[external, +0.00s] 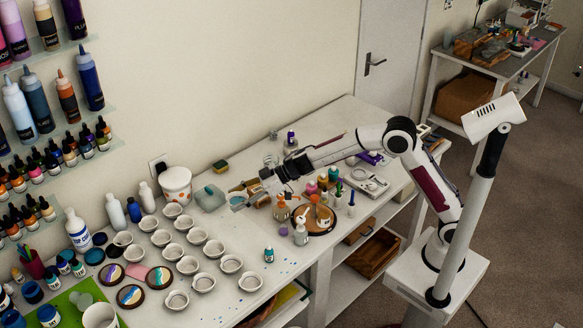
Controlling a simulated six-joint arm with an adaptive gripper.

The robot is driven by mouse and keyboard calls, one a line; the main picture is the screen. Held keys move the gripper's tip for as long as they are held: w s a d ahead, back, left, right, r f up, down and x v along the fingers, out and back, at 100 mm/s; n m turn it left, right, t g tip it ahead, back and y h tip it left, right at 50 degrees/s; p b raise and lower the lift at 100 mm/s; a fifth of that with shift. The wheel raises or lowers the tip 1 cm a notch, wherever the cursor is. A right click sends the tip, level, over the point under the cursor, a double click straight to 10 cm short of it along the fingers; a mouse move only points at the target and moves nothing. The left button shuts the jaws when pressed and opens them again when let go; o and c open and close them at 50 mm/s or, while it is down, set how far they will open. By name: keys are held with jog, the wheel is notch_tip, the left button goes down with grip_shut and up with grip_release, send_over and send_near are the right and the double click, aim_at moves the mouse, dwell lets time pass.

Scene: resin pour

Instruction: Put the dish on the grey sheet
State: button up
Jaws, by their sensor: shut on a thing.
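My gripper (243,202) reaches in from the right and hangs over the middle of the long white table. It is shut on a small pale thing, partly hidden by the fingers; I cannot tell for sure that it is a dish. Several small white round dishes (214,249) stand in rows on the table, left of and below my gripper. A grey-green squarish thing (208,197) lies just left of my gripper; I cannot tell whether it is a sheet. No other grey sheet can be made out clearly.
A white bucket (176,185) and bottles (148,197) stand along the wall. A round wooden tray (311,222) of bottles is right of my gripper. Painted discs (159,278) and a green sheet (62,309) lie at left.

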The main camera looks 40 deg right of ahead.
jog(key=s+a+n+g+y, duration=0.1)
jog(key=s+a, duration=0.4)
jog(key=a, duration=0.2)
jog(key=s+a+n+g, duration=0.1)
jog(key=s+a, duration=0.4)
jog(key=a, duration=0.3)
jog(key=n+g, duration=0.2)
send_over(225, 305)
notch_tip(225, 305, down, 4)
jog(key=shift+s+f+y, duration=0.1)
jog(key=shift+f+y, duration=0.3)
jog(key=shift+f, duration=0.1)
jog(key=shift+f, duration=3.1)
jog(key=shift+f, duration=1.9)
jog(key=shift+f, duration=0.1)
